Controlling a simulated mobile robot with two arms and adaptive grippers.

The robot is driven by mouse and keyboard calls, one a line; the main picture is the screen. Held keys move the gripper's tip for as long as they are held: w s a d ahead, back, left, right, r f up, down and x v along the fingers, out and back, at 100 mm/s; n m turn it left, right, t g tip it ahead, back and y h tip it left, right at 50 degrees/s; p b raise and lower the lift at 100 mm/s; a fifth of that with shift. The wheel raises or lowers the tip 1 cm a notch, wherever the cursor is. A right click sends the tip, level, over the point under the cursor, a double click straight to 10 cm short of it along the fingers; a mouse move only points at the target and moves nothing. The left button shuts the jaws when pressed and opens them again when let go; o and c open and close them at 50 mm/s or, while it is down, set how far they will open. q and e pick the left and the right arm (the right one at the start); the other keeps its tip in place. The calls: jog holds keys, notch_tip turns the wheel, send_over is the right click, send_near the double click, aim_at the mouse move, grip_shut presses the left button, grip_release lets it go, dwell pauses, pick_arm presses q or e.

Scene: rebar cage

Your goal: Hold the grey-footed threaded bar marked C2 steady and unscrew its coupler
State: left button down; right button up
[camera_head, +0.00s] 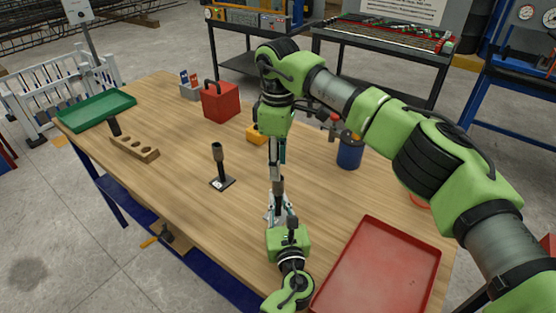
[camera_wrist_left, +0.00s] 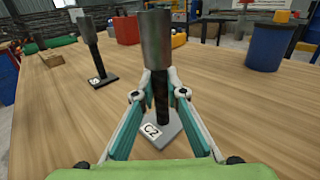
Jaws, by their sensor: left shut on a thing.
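The C2 threaded bar (camera_wrist_left: 160,98) stands upright on its grey foot (camera_wrist_left: 168,130), marked C2, in the left wrist view. A grey cylindrical coupler (camera_wrist_left: 155,40) sits on its top; it also shows in the head view (camera_head: 278,186). My left gripper (camera_wrist_left: 158,80) is shut on the bar just below the coupler. In the head view my left gripper (camera_head: 278,207) largely hides the bar and foot. My right gripper (camera_head: 277,164) points down just above the coupler. Whether its fingers are open or touch the coupler is unclear.
Another bar with a coupler (camera_head: 217,153) stands left on a dark foot. A wooden block with holes (camera_head: 135,148), green tray (camera_head: 96,110), red box (camera_head: 220,102), yellow block (camera_head: 257,134) and blue container (camera_head: 349,152) are around. A red tray (camera_head: 380,270) lies at front right.

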aim_at(278, 184)
notch_tip(278, 184, down, 8)
jog(key=shift+r, duration=0.25)
